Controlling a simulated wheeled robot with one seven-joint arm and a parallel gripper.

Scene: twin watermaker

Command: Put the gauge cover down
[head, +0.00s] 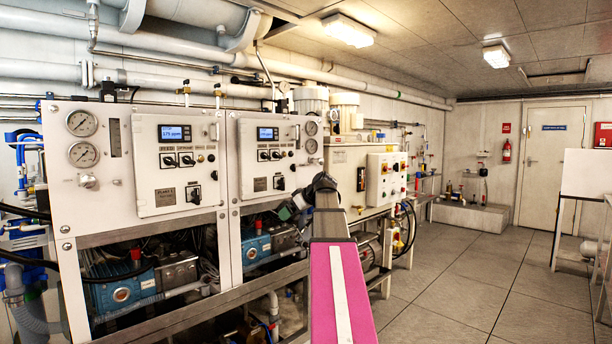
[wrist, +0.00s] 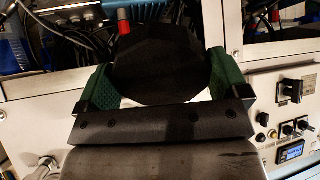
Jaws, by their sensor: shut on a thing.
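The gauge cover (wrist: 160,62) is a black, faceted, roughly round piece between the green fingers of my gripper (wrist: 160,88) in the wrist view. Both fingers press on its sides, and my gripper is shut on it. In the head view my gripper (head: 291,211) is in front of the right-hand white cabinet's lower part, at the far end of my arm. The cover cannot be made out clearly there. What lies directly under the cover is hidden.
Two dial gauges (head: 82,138) sit on the left white cabinet. Switch panels (head: 180,165) stand out from the cabinets. Open frames below hold blue pumps (head: 135,288) and hoses. The grey floor (head: 480,285) at right is clear. A white bench (head: 588,180) stands at the right edge.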

